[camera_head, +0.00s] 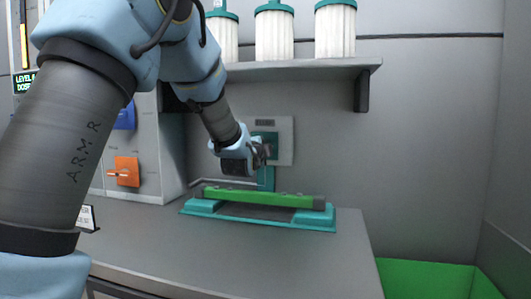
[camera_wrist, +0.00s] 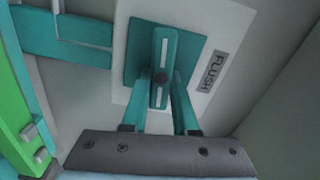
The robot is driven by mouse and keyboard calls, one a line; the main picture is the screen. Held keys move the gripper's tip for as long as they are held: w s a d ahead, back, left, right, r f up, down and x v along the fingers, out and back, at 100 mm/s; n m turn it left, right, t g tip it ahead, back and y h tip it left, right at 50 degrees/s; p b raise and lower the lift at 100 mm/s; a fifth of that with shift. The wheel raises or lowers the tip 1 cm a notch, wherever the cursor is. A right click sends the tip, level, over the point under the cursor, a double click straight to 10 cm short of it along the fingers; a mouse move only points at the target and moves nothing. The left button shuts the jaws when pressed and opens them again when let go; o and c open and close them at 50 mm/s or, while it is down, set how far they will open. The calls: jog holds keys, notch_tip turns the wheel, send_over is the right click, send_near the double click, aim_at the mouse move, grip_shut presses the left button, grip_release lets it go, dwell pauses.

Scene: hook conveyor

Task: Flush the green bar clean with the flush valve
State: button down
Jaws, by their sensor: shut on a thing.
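The flush valve is a teal handle with a pale stripe (camera_wrist: 163,50) on a square teal base, mounted on a pale wall plate (camera_head: 286,150) with a FLUSH label (camera_wrist: 212,72). My gripper (camera_wrist: 160,82) is shut on the handle, one finger at each side; in the head view my gripper (camera_head: 263,153) is at the plate and hides part of the valve. The green bar (camera_head: 258,198) lies lengthwise in a teal cradle (camera_head: 198,208) below the valve. Small knobs show along its top. The bar also shows at the left edge of the wrist view (camera_wrist: 14,100). I cannot tell whether water runs.
A shelf (camera_head: 300,68) with white, teal-capped canisters (camera_head: 274,35) hangs above. A cabinet with an orange switch (camera_head: 125,171) and a blue one (camera_head: 124,116) stands at left. The grey counter (camera_head: 200,250) is clear in front. A green bin (camera_head: 430,280) stands at lower right.

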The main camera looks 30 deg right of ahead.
jog(key=shift+f+m, duration=0.1)
jog(key=shift+m, duration=0.5)
jog(key=c, duration=0.7)
grip_release()
jog(key=b+v, duration=0.1)
jog(key=v, duration=0.9)
jog(key=shift+s+a, duration=0.25)
jog(key=shift+s, duration=0.05)
